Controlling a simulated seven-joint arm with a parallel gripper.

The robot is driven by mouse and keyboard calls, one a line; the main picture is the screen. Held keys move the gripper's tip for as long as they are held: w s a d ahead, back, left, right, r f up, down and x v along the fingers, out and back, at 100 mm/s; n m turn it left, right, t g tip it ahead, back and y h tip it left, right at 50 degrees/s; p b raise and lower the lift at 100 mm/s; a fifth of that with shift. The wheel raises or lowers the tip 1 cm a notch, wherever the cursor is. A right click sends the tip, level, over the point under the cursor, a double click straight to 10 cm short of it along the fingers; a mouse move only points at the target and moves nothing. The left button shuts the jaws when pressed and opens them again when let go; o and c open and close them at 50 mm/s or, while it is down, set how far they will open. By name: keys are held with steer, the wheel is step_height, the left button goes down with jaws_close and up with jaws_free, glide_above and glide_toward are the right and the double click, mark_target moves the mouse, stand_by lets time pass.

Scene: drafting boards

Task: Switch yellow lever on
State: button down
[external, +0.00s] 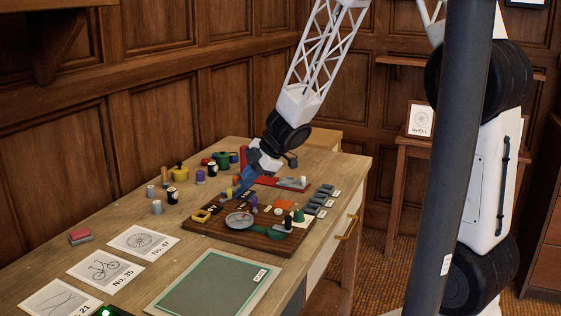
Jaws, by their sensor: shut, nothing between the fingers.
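A dark brown board (247,236) lies on the wooden desk and carries several small coloured parts. A yellow part (201,215) sits at the board's left end. It may be the yellow lever, but it is too small to tell which way it is set. My gripper (238,191) reaches down over the back left of the board, with its blue fingers shut and empty. It is to the right of and behind the yellow part, apart from it in the picture. The fingertips are small, and whether they touch anything on the board cannot be told.
A round grey dial (239,220) and a green-handled part (274,233) sit on the board. A yellow pot (180,172) and several small cylinders stand at the back left. A green mat (212,290) and printed cards (143,241) lie in front.

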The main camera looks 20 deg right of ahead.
mark_target(224, 199)
steer(key=shift+x, duration=2.9)
steer(key=shift+w+d+n+g+y, duration=0.1)
steer(key=shift+w+n+g+y, duration=0.3)
steer(key=shift+n+g, duration=0.5)
steer(key=shift+w+n+g, duration=0.25)
steer(key=shift+n, duration=0.4)
steer(key=shift+w+n+g, duration=0.25)
steer(key=shift+w+n, duration=0.05)
steer(key=shift+n, duration=0.35)
steer(key=w+n+g, duration=0.1)
steer(key=n, duration=0.1)
steer(key=w+n+g, duration=0.1)
steer(key=n, duration=0.1)
steer(key=shift+n+g, duration=0.3)
steer(key=shift+g, duration=0.1)
steer(key=shift+w+a, duration=0.2)
steer(key=shift+a, duration=0.1)
steer(key=shift+s, duration=0.15)
